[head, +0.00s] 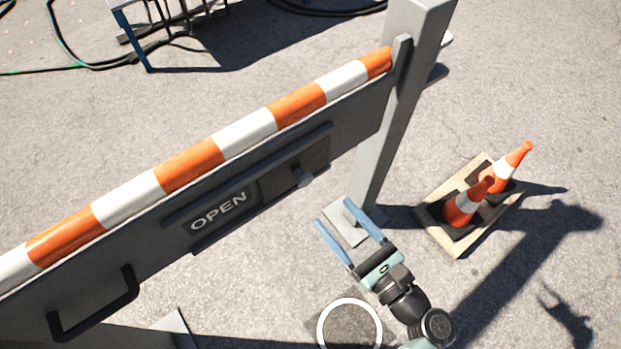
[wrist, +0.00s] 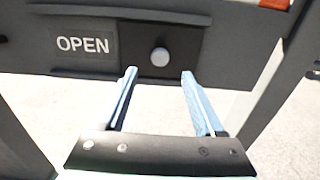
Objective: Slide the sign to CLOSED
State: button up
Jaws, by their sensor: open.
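The sign reads OPEN (head: 219,212) and sits in a dark rail on the grey panel of a barrier. A dark sliding plate (head: 280,181) with a round grey knob (head: 304,179) is to the right of the word. In the wrist view the word OPEN (wrist: 84,45) is at the left and the knob (wrist: 159,57) is beyond my fingertips, between their lines. My gripper (head: 348,220) is open and empty, below and to the right of the knob in the head view. Its blue fingers (wrist: 160,76) point toward the plate, apart from the knob.
An orange and white striped bar (head: 188,161) tops the barrier. A black handle (head: 100,305) is at its lower left, a grey post (head: 395,120) at its right. Two orange cones (head: 467,203) stand on a wooden pallet at right. Hoses (head: 85,62) lie at the back.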

aim_at(307, 182)
jog(key=x, duration=0.9)
grip_shut()
dwell(1.2)
